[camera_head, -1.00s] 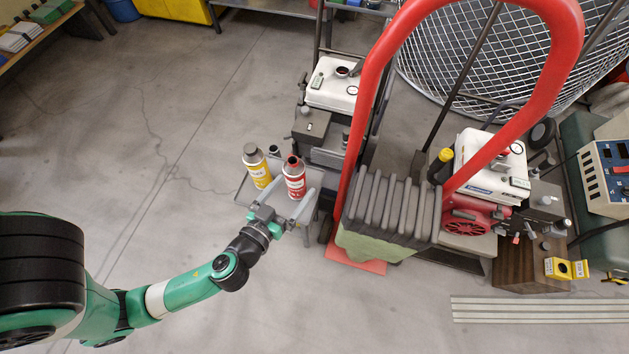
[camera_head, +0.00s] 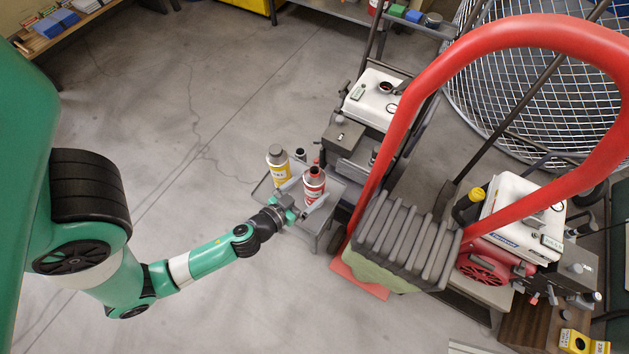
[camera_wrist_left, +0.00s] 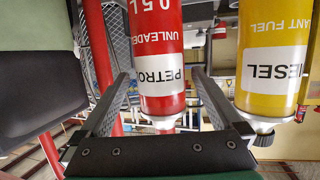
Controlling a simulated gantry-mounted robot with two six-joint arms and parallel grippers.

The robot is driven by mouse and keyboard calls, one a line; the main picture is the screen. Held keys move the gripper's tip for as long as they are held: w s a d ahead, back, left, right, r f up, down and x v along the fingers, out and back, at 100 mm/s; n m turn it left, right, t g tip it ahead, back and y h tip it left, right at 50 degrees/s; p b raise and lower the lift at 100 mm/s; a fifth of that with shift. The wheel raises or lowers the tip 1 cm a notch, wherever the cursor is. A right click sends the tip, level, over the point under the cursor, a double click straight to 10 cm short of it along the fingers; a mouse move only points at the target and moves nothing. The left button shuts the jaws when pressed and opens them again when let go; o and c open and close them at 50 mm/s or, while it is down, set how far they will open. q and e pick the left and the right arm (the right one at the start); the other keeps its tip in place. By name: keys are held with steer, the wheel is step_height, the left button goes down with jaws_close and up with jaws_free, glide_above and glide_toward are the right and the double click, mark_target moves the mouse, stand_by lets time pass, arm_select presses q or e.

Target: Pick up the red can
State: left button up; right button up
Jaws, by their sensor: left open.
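The red can (camera_head: 314,181) stands upright on a small grey stand in the head view, its dark red cap on top. In the left wrist view the red can (camera_wrist_left: 157,55) appears upside down and carries a white label reading "PETRO". My left gripper (camera_head: 305,196) is open at the near side of the red can. In the left wrist view its two fingers (camera_wrist_left: 159,75) reach along either side of the can, with gaps showing between them and it. The right gripper is not in view.
A yellow can (camera_head: 278,167) labelled "DIESEL" stands just left of the red can, close to one finger. The small grey stand (camera_head: 262,192) holds both. A red-handled machine (camera_head: 400,85) rises close on the right. Open concrete floor (camera_head: 160,90) lies to the left.

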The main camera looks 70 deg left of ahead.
arm_select(q)
steer(key=p+x, duration=0.1)
steer(key=x, duration=0.4)
steer(key=shift+w+a, duration=0.15)
steer(key=shift+w, duration=0.05)
steer(key=shift+s, duration=0.15)
steer(key=shift+c, duration=0.2)
steer(key=c, duration=1.4)
